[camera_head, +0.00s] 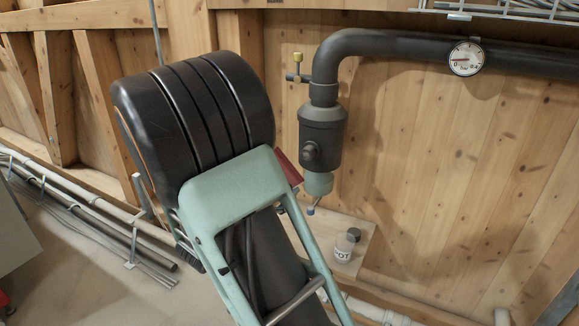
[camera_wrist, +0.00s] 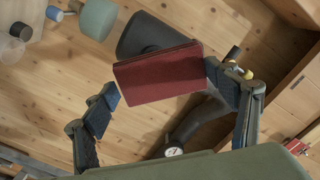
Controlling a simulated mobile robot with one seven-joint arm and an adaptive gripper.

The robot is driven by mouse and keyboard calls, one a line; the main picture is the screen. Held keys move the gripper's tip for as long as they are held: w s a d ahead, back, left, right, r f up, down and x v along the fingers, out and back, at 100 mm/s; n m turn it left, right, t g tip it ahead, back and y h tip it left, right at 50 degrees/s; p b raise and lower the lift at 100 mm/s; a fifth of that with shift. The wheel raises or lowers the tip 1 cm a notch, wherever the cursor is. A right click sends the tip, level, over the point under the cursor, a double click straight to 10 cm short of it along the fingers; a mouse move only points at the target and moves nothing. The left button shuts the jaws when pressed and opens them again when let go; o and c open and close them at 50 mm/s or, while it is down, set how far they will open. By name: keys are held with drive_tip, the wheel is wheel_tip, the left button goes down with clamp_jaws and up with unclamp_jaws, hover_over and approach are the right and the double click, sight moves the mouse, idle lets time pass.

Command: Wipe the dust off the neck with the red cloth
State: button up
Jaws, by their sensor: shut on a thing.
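My gripper (camera_wrist: 158,82) holds the dark red cloth (camera_wrist: 158,75), a flat folded block, between its two blue-padded fingers in the wrist view. A red corner of the cloth (camera_head: 288,168) shows past my arm in the head view; the fingers are hidden there. To its right hangs a black valve-like body (camera_head: 322,130) on a bent pipe, with a pale green lower end (camera_head: 318,183). In the wrist view the cloth overlaps part of the black body (camera_wrist: 150,33), and the green end (camera_wrist: 97,18) is clear of it. I cannot tell whether they touch, which part is the neck, or see dust.
A small labelled jar with a dark lid (camera_head: 346,244) stands on a wooden ledge (camera_head: 368,232) below the green end. A dial gauge (camera_head: 466,58) sits on the black pipe (camera_head: 410,46), beneath a wire tray. A yellow-topped tap (camera_head: 298,62) juts left. Wooden walls close the back.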

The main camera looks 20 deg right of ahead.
sight(306, 155)
drive_tip(key=shift+w+d, duration=0.1)
drive_tip(key=shift+d, duration=0.05)
drive_tip(key=shift+b+x, duration=0.75)
drive_tip(key=shift+x, duration=2.5)
drive_tip(key=shift+x, duration=1.05)
drive_tip(key=shift+s+d+b, duration=0.55)
drive_tip(key=shift+s+b, duration=0.05)
drive_tip(key=shift+s, duration=0.3)
drive_tip(key=shift+s+d, duration=0.65)
drive_tip(key=shift+s, duration=0.1)
drive_tip(key=shift+w, duration=0.1)
